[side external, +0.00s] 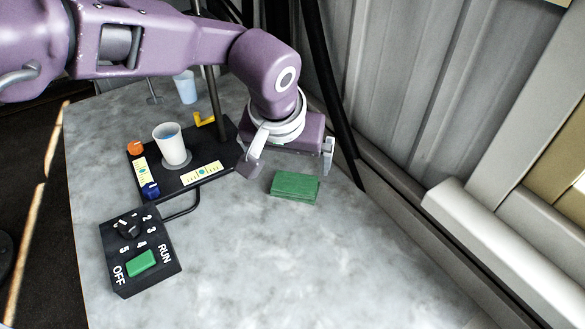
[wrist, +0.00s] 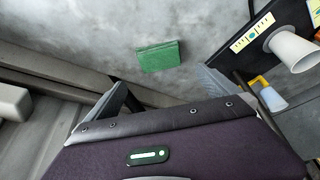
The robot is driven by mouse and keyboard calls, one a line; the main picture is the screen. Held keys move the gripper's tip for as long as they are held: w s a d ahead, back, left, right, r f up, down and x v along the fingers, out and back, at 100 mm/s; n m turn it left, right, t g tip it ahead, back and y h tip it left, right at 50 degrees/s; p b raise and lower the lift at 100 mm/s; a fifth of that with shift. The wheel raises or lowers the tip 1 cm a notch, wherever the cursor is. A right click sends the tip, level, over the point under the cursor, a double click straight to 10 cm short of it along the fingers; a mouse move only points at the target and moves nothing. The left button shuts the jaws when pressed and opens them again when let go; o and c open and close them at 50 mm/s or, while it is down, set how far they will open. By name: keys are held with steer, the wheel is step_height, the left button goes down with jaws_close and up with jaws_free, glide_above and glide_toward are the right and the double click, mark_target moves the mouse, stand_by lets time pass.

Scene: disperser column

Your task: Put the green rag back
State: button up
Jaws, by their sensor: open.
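The green rag (side external: 295,186) lies folded flat on the grey marbled table, right of the black base plate. It also shows in the wrist view (wrist: 159,57), above the middle of the picture and beyond my fingertips. My gripper (side external: 290,162) is open and empty. It is above the table, just behind the rag in the side view, and apart from it. In the wrist view its two fingers are spread wide at left and right.
The black base plate (side external: 205,181) carries a white cup (side external: 171,144) and an upright rod. A black control box (side external: 140,252) with a dial and green button stands in front. A translucent cup (side external: 186,87) stands behind. A wall borders the right. The front table area is clear.

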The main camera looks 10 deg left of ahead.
steer(key=shift+s+r, duration=0.2)
steer(key=shift+r, duration=0.2)
steer(key=s+a+r+h, duration=0.1)
steer(key=s+a+r, duration=0.2)
steer(key=a+r, duration=0.35)
steer(key=s+a+r+n, duration=0.1)
steer(key=s+a+r, duration=0.3)
steer(key=a, duration=0.5)
steer(key=s+a+r+h, duration=0.1)
steer(key=s+a+r, duration=0.2)
steer(key=a+r, duration=0.3)
steer(key=s+a+f+y, duration=0.1)
steer(key=s+a+f, duration=0.1)
steer(key=s+a, duration=0.3)
steer(key=s+a+f+m+t+y, duration=0.1)
steer(key=s+a, duration=0.4)
steer(key=s, duration=0.8)
steer(key=shift+f, duration=0.45)
